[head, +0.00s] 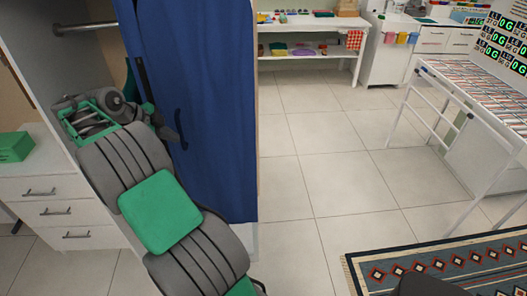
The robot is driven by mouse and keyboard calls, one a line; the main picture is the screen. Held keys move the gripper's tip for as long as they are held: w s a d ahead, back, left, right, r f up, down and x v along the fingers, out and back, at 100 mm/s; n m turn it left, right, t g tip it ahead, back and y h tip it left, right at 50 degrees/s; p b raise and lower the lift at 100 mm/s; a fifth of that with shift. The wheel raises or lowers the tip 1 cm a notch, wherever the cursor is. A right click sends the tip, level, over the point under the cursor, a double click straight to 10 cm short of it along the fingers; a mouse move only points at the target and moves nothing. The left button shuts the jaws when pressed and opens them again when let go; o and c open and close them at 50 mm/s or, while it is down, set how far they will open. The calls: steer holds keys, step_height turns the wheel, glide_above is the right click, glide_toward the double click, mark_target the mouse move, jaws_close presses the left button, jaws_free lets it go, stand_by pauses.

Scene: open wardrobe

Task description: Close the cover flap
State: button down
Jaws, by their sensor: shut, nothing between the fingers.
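The cover flap (205,110) is a tall blue fabric-like panel on the wardrobe, with a dark curved handle (179,127) near its left side. It hangs upright across the right part of the wardrobe front, and an opening shows to its left. My gripper (166,122) is at the flap's left edge, beside the handle. It is shut with nothing held. Its fingertips are small and dark here, and I cannot tell whether they touch the flap. My arm hides the lower left part of the flap.
A hanging rail (85,26) crosses the open wardrobe. A white drawer unit (65,212) with a green box (14,147) stands at left. Tiled floor (315,160) is clear to the right of the flap. A patterned rug (450,262) and a white table (478,88) are farther right.

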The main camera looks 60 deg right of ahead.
steer(key=s+a+f+p+v, duration=0.1)
steer(key=s+a+p+v, duration=0.15)
steer(key=v, duration=0.95)
steer(key=w+a+f+n+y, duration=0.1)
steer(key=w+f+n, duration=0.2)
steer(key=f+n, duration=0.3)
steer(key=w+a+f+n, duration=0.2)
steer(key=f+n, duration=0.2)
steer(key=n, duration=0.4)
steer(key=s+a+f+n+t+y, duration=0.1)
steer(key=s+a+f+n+y, duration=0.15)
steer(key=a+f+n, duration=0.4)
steer(key=s+a+r+n+t+y, duration=0.15)
steer(key=s+a+n+y, duration=0.25)
steer(key=s+a+n, duration=0.85)
steer(key=s+a+r+m+t, duration=0.3)
steer(key=s+a+r, duration=0.1)
steer(key=r, duration=0.4)
steer(key=shift+a+r, duration=0.3)
steer(key=shift+a, duration=0.15)
